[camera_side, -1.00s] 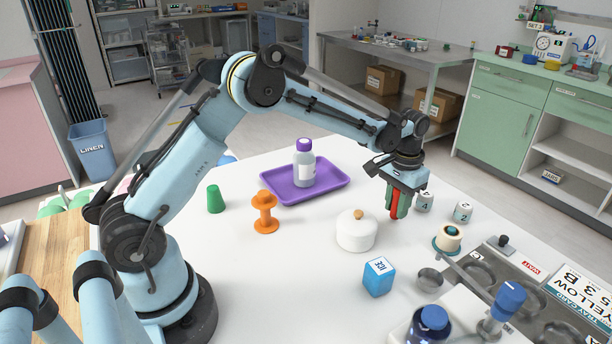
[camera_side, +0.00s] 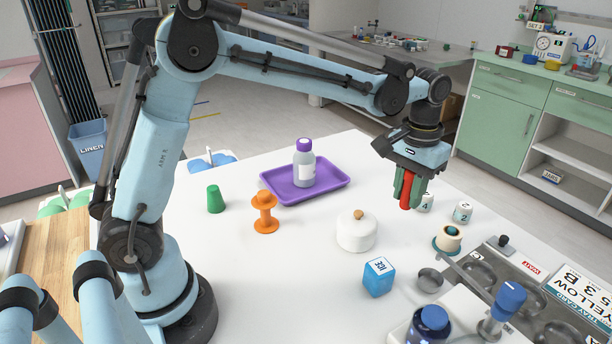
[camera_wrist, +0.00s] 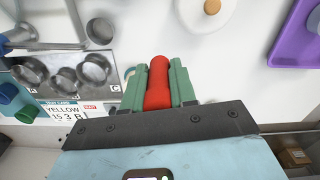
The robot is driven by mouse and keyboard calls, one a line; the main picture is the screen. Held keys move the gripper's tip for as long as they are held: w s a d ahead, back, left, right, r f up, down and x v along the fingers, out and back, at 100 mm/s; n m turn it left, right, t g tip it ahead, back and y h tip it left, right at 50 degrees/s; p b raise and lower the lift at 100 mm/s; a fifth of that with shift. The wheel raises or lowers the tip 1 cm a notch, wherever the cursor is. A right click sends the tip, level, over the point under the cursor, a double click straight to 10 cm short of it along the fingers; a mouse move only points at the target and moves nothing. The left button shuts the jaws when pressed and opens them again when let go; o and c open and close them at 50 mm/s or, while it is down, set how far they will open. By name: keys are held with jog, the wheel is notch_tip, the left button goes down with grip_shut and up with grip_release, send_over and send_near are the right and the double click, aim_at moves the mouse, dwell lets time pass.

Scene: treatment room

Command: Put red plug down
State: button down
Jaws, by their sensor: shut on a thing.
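The red plug (camera_wrist: 158,84) is held between the green fingers of my gripper (camera_wrist: 160,85) in the wrist view. In the side view, the red plug (camera_side: 408,192) shows between the fingers of my gripper (camera_side: 408,190), to the right of the white lidded pot (camera_side: 356,233). My gripper is shut on it. The plug appears to be above the white table (camera_side: 290,285), but its exact height is hard to tell. Its upper part is hidden by the fingers in the side view.
A metal tray with cups (camera_side: 480,270) is at front right. A purple tray (camera_side: 335,190) with a bottle (camera_side: 304,168), an orange spool (camera_side: 265,213) and a blue box (camera_side: 379,277) stand on the table.

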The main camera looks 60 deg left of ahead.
jog(key=s+a+n, duration=0.2)
jog(key=a+n, duration=0.2)
jog(key=a, duration=0.6)
jog(key=s+a+n, duration=0.2)
jog(key=a+n, duration=0.1)
jog(key=a, duration=0.7)
jog(key=s+a+n, duration=0.7)
jog(key=s+a, duration=0.4)
jog(key=a, duration=0.3)
jog(key=s+a+f, duration=0.1)
jog(key=a+f, duration=0.1)
jog(key=a, duration=0.1)
jog(key=s+a+f, duration=0.2)
jog(key=a, duration=0.1)
jog(key=s+a+f, duration=0.2)
jog(key=a, duration=0.2)
jog(key=shift+a+f, duration=0.1)
jog(key=shift+f, duration=0.15)
jog(key=shift+s+a+f, duration=0.15)
jog(key=shift+a+f, duration=0.1)
jog(key=shift+f, duration=1.95)
jog(key=shift+f, duration=0.1)
jog(key=c, duration=0.9)
grip_release()
